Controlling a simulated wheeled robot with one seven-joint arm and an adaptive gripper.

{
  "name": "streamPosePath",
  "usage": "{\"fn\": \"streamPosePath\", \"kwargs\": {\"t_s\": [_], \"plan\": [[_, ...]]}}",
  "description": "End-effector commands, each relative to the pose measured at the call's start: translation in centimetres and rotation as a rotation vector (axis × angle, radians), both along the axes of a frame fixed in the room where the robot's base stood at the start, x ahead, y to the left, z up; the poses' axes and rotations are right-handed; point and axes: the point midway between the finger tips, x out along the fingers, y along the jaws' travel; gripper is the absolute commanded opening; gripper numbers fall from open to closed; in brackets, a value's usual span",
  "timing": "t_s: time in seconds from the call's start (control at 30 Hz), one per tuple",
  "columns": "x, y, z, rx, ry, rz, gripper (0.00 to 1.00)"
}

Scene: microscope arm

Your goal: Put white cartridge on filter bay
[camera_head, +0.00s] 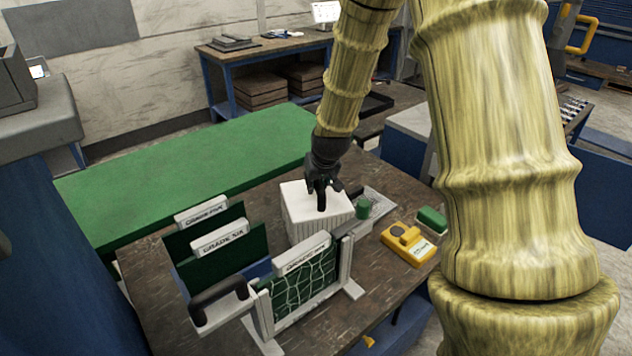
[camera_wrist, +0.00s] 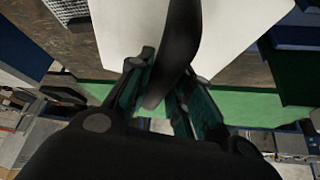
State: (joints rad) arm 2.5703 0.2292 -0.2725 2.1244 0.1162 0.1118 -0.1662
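The white cartridge (camera_head: 297,200) is a boxy block with a flat white top and pleated sides, near the middle of the dark worktable. Its white top also fills the upper middle of the wrist view (camera_wrist: 120,30). A black curved handle (camera_wrist: 178,55) rises from it. My gripper (camera_head: 321,186) is at the handle, with its green-padded fingers (camera_wrist: 168,75) close on both sides, apparently shut on it. I cannot tell whether the cartridge touches the table. The likely filter bay is the white frame (camera_head: 345,262) with green mesh in front of the cartridge.
Green labelled panels (camera_head: 222,241) stand upright to the left of the cartridge. A black handle (camera_head: 218,300) sits at the front left. A green cylinder (camera_head: 363,208), yellow device (camera_head: 407,243) and green block (camera_head: 432,219) lie to the right. The green surface (camera_head: 190,175) behind is clear.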

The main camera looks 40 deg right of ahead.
Motion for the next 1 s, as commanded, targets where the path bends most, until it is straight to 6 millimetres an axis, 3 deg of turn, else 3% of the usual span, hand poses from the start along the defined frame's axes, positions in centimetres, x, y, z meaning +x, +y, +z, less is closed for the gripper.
{"fn": "streamPosePath", "kwargs": {"t_s": [0.03,0.1,0.57,1.0], "plan": [[0.0,0.0,0.0,0.000,0.001,0.000,0.30],[0.0,0.0,0.0,0.000,0.001,0.000,0.42],[-0.2,0.1,0.6,0.000,-0.001,0.000,0.42],[-2.5,0.8,4.8,-0.001,-0.002,0.000,0.42]]}}
